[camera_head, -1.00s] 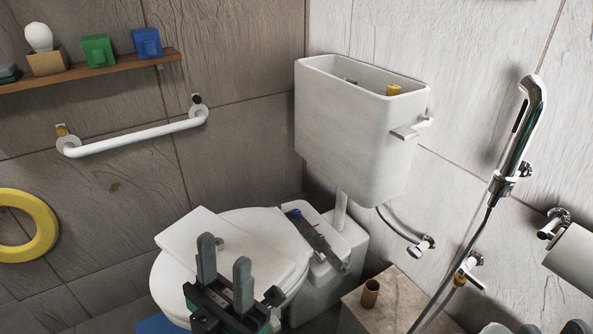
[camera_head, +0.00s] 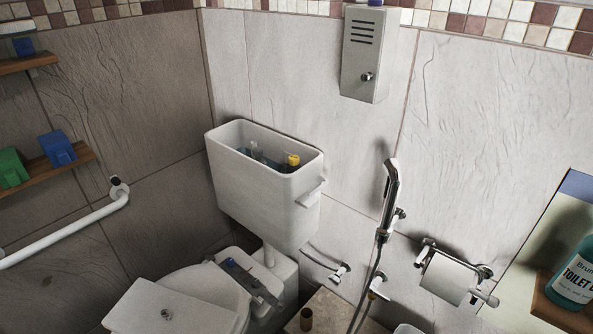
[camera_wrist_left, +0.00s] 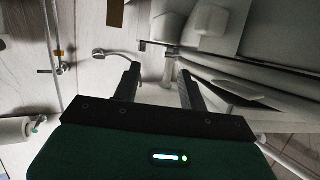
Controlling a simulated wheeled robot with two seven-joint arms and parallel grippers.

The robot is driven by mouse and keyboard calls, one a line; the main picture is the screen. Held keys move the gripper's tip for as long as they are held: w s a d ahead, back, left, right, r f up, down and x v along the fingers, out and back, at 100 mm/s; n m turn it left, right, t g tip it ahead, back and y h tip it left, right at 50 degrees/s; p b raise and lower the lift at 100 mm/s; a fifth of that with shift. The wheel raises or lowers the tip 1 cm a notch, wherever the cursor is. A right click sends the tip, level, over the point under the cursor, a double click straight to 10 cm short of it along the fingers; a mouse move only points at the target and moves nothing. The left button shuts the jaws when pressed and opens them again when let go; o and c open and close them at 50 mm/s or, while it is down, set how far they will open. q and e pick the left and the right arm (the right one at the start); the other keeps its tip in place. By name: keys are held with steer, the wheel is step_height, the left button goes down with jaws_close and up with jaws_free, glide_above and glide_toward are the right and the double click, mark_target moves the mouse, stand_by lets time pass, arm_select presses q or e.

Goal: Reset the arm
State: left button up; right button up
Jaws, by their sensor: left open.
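My left gripper (camera_wrist_left: 159,76) shows in the left wrist view, its two dark fingers apart with nothing between them. No gripper shows in the head view. The white cistern (camera_head: 262,200) is open at the top, with a yellow-topped part inside. A white slab with a small knob, probably the cistern lid (camera_head: 195,308), lies across the toilet (camera_head: 200,284). A dark tool-like object (camera_head: 247,277) lies behind the seat. My right gripper is in neither view.
A chrome hand shower (camera_head: 388,195) and a paper roll (camera_head: 446,278) are on the right wall. A white grab bar (camera_head: 70,232) is on the left wall. A teal bottle (camera_head: 577,275) stands at far right. A small brown cylinder (camera_head: 306,319) stands at the bottom.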

arm_select(q)
steer(key=s+a+f+g+y+p, duration=0.1)
steer(key=s+a+f+g+p, duration=0.2)
steer(key=s, duration=0.9)
steer(key=s+a+f+g+y+p, duration=0.1)
steer(key=s+a+f+g+p, duration=0.3)
steer(key=s, duration=0.8)
steer(key=s+a+f+g+y+p, duration=0.1)
steer(key=s+a+f+g+p, duration=0.2)
steer(key=s, duration=0.9)
step_height(320, 180, down, 4)
steer(key=g+p, duration=0.2)
steer(key=g, duration=0.1)
steer(key=shift+a+n+y, duration=0.3)
steer(key=shift+n+y, duration=0.1)
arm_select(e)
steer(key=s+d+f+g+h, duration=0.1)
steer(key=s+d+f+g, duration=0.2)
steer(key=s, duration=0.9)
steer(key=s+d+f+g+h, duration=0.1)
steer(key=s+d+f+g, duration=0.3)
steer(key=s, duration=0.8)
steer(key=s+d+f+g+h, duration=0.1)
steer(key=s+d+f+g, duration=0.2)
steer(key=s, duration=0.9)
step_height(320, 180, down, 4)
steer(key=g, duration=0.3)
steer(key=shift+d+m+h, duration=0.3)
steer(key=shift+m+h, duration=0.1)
